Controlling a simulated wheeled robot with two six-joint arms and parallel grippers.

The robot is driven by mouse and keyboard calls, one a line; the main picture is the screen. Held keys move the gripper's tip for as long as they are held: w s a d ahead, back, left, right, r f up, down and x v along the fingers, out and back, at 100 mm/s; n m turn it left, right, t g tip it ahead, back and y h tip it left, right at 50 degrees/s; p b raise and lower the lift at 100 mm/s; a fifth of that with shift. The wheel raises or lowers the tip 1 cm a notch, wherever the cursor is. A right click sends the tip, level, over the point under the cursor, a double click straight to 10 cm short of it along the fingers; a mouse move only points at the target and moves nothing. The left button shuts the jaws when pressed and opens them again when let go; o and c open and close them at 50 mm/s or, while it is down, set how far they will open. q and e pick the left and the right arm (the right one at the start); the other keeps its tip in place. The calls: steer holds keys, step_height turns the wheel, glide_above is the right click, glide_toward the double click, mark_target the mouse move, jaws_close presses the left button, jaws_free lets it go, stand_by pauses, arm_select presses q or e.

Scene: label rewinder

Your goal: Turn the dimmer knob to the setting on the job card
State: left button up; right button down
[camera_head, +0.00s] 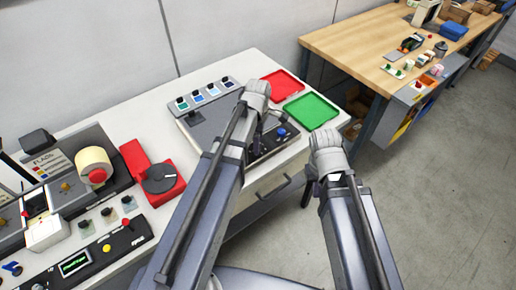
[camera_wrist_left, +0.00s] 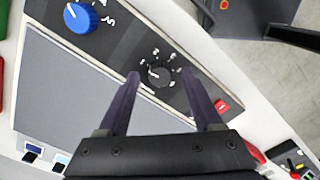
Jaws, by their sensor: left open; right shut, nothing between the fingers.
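In the left wrist view a black round knob (camera_wrist_left: 158,75) sits on a dark panel with white marks around it. My left gripper (camera_wrist_left: 161,73) is open, with one fingertip on each side of this knob; I cannot tell whether they touch it. A larger blue knob (camera_wrist_left: 80,17) with its own scale is on the same panel; it also shows in the head view (camera_head: 281,132). In the head view my left gripper (camera_head: 266,124) is over the panel and hides the black knob. I cannot identify the job card.
A red tray (camera_head: 281,86) and a green tray (camera_head: 311,111) lie behind the panel. A red device with a dark disc (camera_head: 160,178) and a control box (camera_head: 112,246) stand at the left. A wooden bench (camera_head: 375,52) is at the back right.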

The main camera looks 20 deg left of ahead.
arm_select(q)
steer(key=shift+f, duration=0.45)
steer(key=shift+c, duration=0.4)
jaws_close()
